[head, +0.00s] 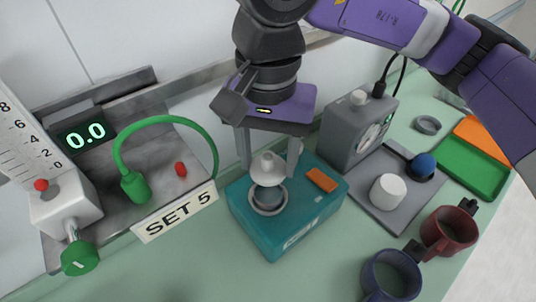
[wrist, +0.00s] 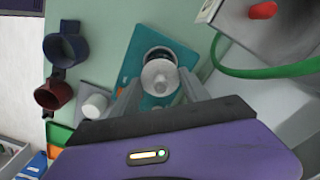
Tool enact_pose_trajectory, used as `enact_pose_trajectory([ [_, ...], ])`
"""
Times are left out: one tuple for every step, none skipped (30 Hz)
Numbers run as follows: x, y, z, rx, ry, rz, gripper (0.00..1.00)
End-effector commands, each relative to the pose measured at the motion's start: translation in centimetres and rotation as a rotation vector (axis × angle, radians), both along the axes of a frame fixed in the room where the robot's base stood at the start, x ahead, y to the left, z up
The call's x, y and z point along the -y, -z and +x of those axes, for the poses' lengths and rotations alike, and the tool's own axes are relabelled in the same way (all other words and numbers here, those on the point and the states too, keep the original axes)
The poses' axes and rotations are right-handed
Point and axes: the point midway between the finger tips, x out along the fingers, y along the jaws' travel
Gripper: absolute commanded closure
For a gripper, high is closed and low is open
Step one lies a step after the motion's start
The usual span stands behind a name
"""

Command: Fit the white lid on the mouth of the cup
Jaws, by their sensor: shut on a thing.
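The white lid (head: 268,167), a shallow cone with a knob on top, is between the fingers of my gripper (head: 269,165), which is shut on it. The grey cup (head: 268,198) stands in a round recess of a teal box (head: 247,217), directly below the lid in the head view. I cannot tell whether the lid's rim touches the cup's mouth. In the wrist view the lid (wrist: 160,77) covers much of the cup, and a dark part of the cup (wrist: 159,52) shows beyond its edge.
A grey device (head: 345,130) stands close behind the teal box. A green tube (head: 165,120) arches at left.

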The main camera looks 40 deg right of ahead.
Motion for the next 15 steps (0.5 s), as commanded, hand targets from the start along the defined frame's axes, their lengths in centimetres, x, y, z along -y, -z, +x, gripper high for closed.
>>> enact_pose_trajectory([
  [0.00,0.19,0.01,0.000,0.000,0.000,0.85],
  [0.00,0.23,0.01,0.000,0.000,0.000,0.85],
  [0.00,0.29,0.01,0.000,0.000,0.000,0.85],
  [0.00,0.32,0.01,0.000,0.000,0.000,0.85],
  [0.01,0.36,0.01,0.000,0.000,0.000,0.85],
  [0.00,0.42,0.01,0.000,0.000,0.000,0.85],
  [0.00,0.46,0.01,0.000,0.000,0.000,0.85],
  [0.00,0.50,0.02,0.000,0.000,0.000,0.85],
  [0.00,0.55,0.02,0.000,0.000,0.000,0.85],
  [0.00,0.59,0.02,0.000,0.000,0.000,0.85],
  [0.00,0.63,0.02,0.000,0.000,0.000,0.85],
  [0.00,0.68,0.02,0.000,0.000,0.000,0.85],
  [0.00,0.72,0.02,0.001,0.000,-0.001,0.85],
  [0.00,0.77,0.02,0.001,0.000,-0.001,0.85],
  [0.01,0.82,0.02,0.001,0.000,-0.001,0.85],
])
